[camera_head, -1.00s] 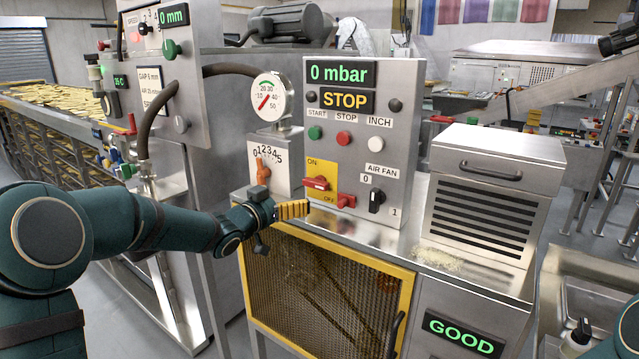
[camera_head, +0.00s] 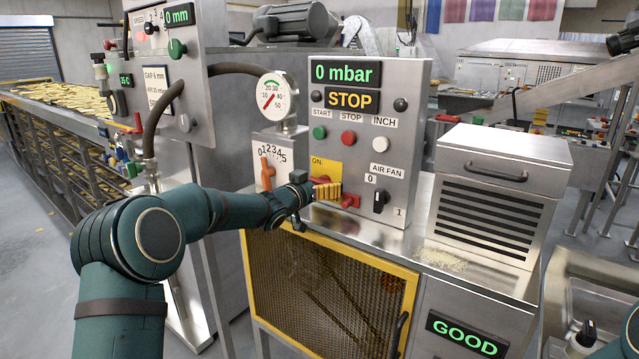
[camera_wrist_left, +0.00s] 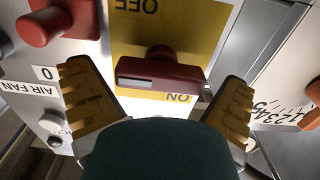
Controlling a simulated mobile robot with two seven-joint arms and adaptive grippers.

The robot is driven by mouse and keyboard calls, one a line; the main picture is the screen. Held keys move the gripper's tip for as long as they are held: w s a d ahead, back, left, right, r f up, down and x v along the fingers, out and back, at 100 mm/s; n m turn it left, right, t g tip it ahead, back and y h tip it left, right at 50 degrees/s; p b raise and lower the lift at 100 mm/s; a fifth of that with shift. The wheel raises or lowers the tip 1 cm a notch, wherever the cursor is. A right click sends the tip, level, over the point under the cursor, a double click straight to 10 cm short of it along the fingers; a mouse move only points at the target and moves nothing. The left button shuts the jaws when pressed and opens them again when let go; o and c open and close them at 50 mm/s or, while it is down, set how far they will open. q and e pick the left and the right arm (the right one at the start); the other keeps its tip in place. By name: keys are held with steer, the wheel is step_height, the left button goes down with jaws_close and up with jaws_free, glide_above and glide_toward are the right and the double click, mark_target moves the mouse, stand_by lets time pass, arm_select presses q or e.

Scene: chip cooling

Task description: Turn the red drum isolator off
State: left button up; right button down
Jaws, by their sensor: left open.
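The red drum isolator handle (camera_wrist_left: 160,68) sits on a yellow plate (camera_wrist_left: 135,35) marked ON and OFF, upside down in the left wrist view. The handle lies nearly level there, with a pale mark at its left end. In the head view the yellow plate (camera_head: 322,166) shows its ON label, while my gripper covers much of the handle. My left gripper (camera_head: 326,190) is open in front of the isolator. In the wrist view its yellow fingers (camera_wrist_left: 156,80) stand on either side of the handle, with no clear contact. My right gripper is out of view.
A red knob (camera_wrist_left: 42,24) is close beside the left finger in the wrist view. The black air fan switch (camera_head: 380,200) is right of the isolator. An orange lever (camera_head: 267,174) stands on the left dial box. The display (camera_head: 350,99) reads STOP.

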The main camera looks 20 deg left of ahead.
arm_select(q)
steer(key=c, duration=1)
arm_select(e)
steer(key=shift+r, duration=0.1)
